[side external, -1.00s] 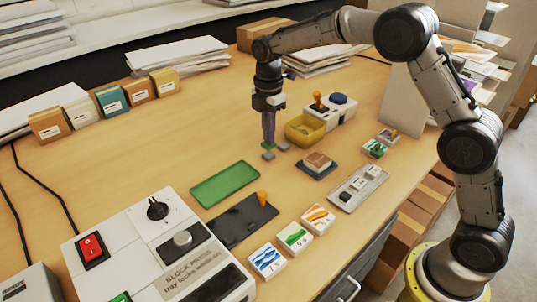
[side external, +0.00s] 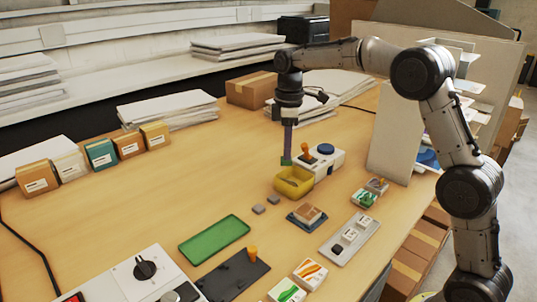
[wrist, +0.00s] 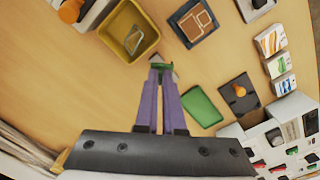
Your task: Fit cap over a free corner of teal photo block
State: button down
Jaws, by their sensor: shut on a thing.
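My gripper (side external: 286,162) has long purple fingers and is shut on a small green piece, probably the cap, largely hidden by the fingertips. The green piece also shows between the fingertips in the wrist view (wrist: 161,66). In the side view the fingertips appear at the back left of the yellow bin (side external: 293,182), above table height. The only plainly teal block (side external: 101,155) has a white label and stands in a row of blocks at the back left, far from my gripper.
A green tray (side external: 214,240) and a dark tray (side external: 234,276) with an orange knob lie in front. A dark mat (side external: 306,217) bears a brown framed block. A white device (side external: 320,155) with an orange handle stands behind the bin. The table's left middle is clear.

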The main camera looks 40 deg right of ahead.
jog(key=s+d+m, duration=0.3)
jog(key=d+m, duration=0.3)
jog(key=m, duration=2.1)
send_over(363, 192)
notch_tip(363, 192, down, 4)
jog(key=shift+w+f, duration=0.1)
jog(key=shift+f, duration=3.65)
jog(key=shift+f, duration=0.35)
jog(key=c, duration=1.3)
grip_release()
jog(key=shift+r, duration=0.25)
